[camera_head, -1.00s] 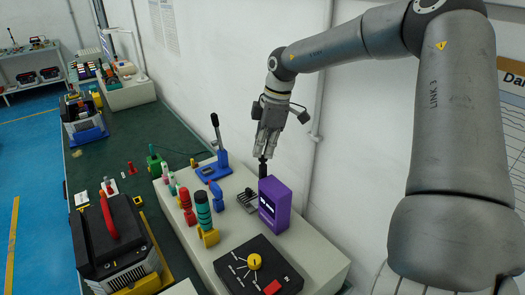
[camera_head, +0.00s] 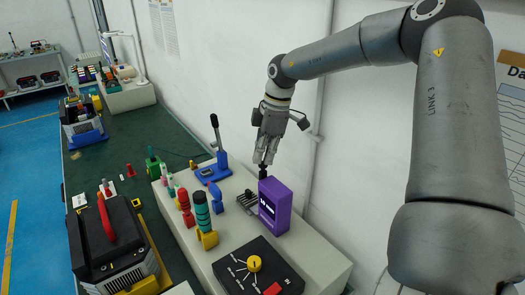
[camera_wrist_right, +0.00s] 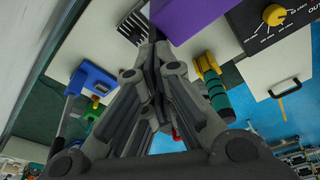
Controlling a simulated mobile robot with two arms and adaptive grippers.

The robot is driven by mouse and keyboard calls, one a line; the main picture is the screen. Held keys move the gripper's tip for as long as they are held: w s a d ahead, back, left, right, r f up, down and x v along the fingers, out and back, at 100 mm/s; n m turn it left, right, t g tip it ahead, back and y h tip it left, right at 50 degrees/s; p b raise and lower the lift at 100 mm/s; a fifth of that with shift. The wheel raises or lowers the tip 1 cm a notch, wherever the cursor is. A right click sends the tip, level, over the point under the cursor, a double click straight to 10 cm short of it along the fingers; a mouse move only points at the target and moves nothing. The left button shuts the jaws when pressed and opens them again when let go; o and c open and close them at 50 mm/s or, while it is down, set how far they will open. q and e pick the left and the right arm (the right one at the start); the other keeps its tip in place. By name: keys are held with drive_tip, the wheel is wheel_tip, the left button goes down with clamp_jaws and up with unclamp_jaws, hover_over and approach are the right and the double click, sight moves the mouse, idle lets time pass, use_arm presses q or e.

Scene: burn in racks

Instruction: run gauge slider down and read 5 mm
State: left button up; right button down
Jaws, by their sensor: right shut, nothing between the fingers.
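The gauge appears to be the purple box (camera_head: 276,207) standing on the pale bench top; its dark front display carries white text too small to read surely. A short black upright piece (camera_head: 263,172), perhaps the slider, shows at the box's back left, directly below my right gripper (camera_head: 264,162). My right gripper is shut and empty, pointing down, its tips at or just over that black piece; contact cannot be told. In the right wrist view the purple box (camera_wrist_right: 185,14) lies just beyond the fingertips (camera_wrist_right: 154,42). My left gripper is out of view.
A black dial box (camera_head: 258,268) with a yellow knob stands in front of the gauge. A blue lever press (camera_head: 214,171), a grey finned block (camera_head: 247,202) and several coloured handles stand left of it. The white wall is close behind.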

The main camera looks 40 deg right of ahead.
drive_tip(key=shift+f, duration=0.2)
drive_tip(key=shift+r, duration=0.1)
wheel_tip(320, 180, up, 10)
drive_tip(key=p, duration=0.5)
idle(0.5)
drive_tip(key=shift+f, duration=0.2)
